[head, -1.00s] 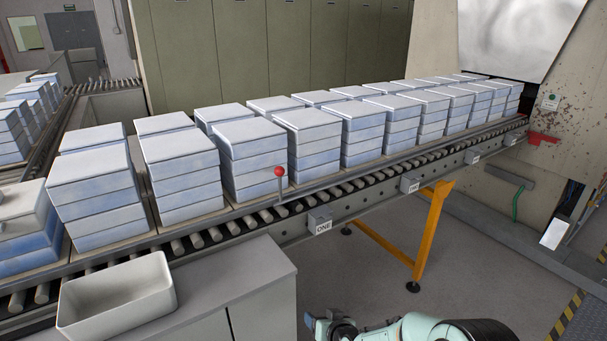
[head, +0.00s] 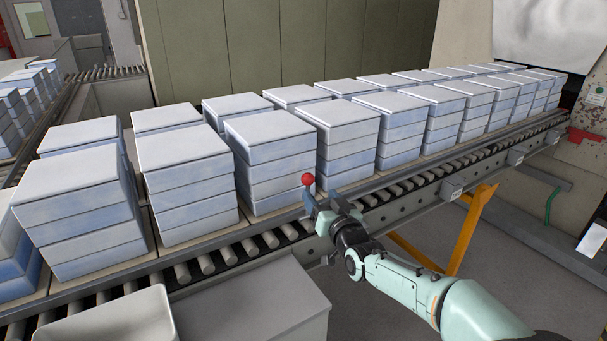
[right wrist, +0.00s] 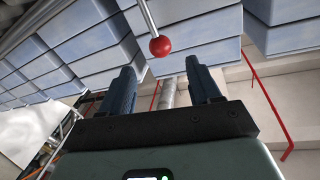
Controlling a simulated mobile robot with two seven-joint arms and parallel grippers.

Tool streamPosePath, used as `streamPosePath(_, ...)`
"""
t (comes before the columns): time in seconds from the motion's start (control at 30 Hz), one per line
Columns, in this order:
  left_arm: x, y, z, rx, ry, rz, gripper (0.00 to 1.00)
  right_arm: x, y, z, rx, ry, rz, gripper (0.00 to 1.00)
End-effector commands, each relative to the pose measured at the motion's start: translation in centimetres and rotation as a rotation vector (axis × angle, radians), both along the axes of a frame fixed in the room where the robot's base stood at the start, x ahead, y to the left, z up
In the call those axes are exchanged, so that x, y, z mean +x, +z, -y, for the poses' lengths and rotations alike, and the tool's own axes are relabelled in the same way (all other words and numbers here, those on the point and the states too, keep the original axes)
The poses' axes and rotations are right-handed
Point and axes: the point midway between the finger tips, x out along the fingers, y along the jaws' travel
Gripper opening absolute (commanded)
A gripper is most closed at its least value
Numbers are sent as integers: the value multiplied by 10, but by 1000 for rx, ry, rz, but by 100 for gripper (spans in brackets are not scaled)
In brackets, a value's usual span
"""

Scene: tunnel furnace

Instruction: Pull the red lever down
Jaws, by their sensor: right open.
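The red lever is a thin metal rod with a round red ball (head: 308,180) on its end, at the near edge of the roller conveyor. My right gripper (head: 318,211) is open, just below and beside the ball in the head view, and hides most of the rod there. In the right wrist view the ball (right wrist: 160,46) sits just beyond the gap between the two dark blue fingertips (right wrist: 163,74), with the rod running up from it. Nothing is between the fingers. I cannot tell whether a finger touches the lever. My left gripper is not in view.
Stacks of blue-white blocks (head: 268,150) stand on the conveyor right behind the lever. The conveyor's metal side rail (head: 400,208) runs beside my gripper, with an orange support leg (head: 473,222) below. A white bin (head: 112,318) stands at the lower left on a grey cabinet.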

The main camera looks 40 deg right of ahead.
Motion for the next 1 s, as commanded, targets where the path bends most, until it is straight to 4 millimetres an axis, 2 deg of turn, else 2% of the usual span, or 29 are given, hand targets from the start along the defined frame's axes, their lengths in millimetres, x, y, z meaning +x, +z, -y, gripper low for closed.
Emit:
streamPosePath(0.3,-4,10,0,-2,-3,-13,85,64,-1,20,2,1,-3,62)
streamPosePath(0.5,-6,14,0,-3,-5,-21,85,93,0,29,2,0,-2,62)
streamPosePath(0.7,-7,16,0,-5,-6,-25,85,107,-1,33,2,1,-3,62)
streamPosePath(1.0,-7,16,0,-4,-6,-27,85,109,-1,34,2,0,-2,62)
